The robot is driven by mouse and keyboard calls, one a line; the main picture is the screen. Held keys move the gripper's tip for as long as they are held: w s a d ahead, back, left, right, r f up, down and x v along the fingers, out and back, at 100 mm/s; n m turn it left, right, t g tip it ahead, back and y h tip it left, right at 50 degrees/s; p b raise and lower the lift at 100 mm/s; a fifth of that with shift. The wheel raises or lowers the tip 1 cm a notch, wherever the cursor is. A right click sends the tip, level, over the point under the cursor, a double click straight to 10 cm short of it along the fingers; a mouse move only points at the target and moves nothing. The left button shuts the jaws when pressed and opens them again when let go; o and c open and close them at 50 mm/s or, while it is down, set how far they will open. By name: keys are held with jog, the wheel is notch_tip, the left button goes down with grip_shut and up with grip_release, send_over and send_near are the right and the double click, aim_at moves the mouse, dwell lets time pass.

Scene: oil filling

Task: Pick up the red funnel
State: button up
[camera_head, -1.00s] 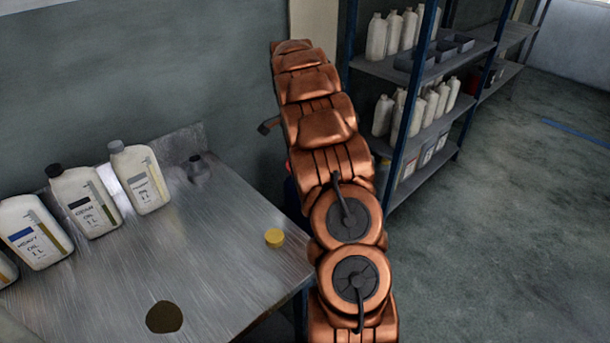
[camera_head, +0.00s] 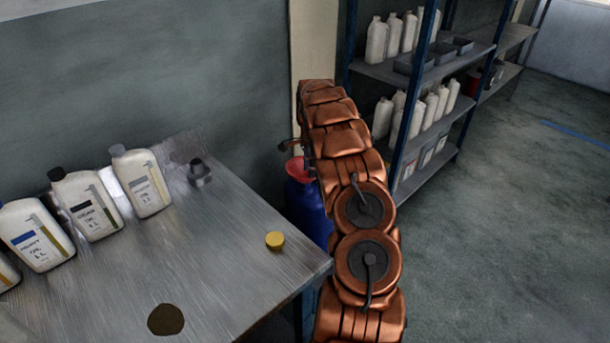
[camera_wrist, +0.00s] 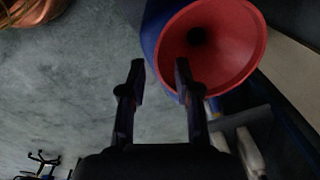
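The red funnel (camera_head: 297,170) sits on top of a blue drum (camera_head: 306,212) behind the table's right end, partly hidden by my arm. In the wrist view the funnel (camera_wrist: 238,50) is large at upper right, with its wide mouth facing the camera and a dark hole inside. My gripper (camera_wrist: 160,68) is open and empty, with its two dark fingers apart. Its right fingertip overlaps the funnel's lower left rim in the picture; I cannot tell if they touch. Its left finger shows against the floor. In the head view my arm mostly hides the gripper.
A metal table (camera_head: 225,270) at left holds several oil bottles (camera_head: 88,205), a yellow cap (camera_head: 275,240) and a small dark grey part (camera_head: 199,172). A blue-post shelf (camera_head: 400,140) with white bottles stands right of my arm. The floor at right is clear.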

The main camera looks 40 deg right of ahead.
jog(key=shift+f+p, duration=0.45)
jog(key=shift+f, duration=1.2)
grip_shut()
